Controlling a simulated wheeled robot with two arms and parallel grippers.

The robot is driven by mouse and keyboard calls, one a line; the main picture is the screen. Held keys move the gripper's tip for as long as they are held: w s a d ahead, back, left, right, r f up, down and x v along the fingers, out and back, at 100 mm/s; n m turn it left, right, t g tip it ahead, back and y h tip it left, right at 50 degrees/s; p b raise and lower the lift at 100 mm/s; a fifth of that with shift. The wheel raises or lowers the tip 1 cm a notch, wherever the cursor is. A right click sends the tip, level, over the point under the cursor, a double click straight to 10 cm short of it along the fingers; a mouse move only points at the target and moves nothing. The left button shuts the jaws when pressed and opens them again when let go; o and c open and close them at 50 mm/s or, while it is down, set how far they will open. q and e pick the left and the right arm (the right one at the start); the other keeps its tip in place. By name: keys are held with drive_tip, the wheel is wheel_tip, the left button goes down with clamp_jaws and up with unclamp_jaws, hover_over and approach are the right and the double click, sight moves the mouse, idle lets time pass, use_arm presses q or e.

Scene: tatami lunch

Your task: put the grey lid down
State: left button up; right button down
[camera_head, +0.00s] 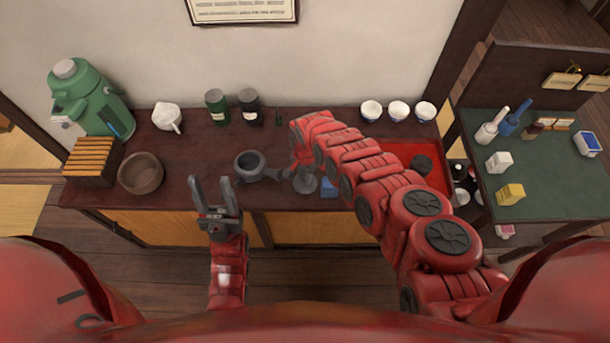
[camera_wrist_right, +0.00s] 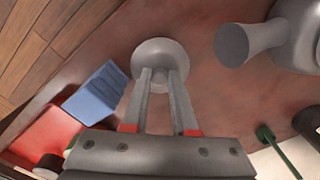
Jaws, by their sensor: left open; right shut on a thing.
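The grey lid (camera_head: 306,184) is a small round disc over the dark brown counter, right of the grey side-handled pot (camera_head: 249,165). My right gripper (camera_head: 304,172) is shut on the lid from above. In the right wrist view the lid (camera_wrist_right: 160,52) shows beyond the closed fingertips (camera_wrist_right: 161,76); I cannot tell whether it touches the counter. The pot (camera_wrist_right: 290,45) is at the top right there, its handle pointing toward the lid, apart from it. My left gripper (camera_head: 212,187) is open and empty, near the counter's front edge.
A blue block-like item (camera_wrist_right: 97,93) lies close beside the lid, with a red tray (camera_head: 401,150) further right. A brown bowl (camera_head: 140,173), wooden box (camera_head: 92,162) and green flask (camera_head: 88,98) stand left. Cups and canisters line the back.

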drive_tip(key=c, duration=0.7)
unclamp_jaws()
drive_tip(key=shift+f, duration=0.1)
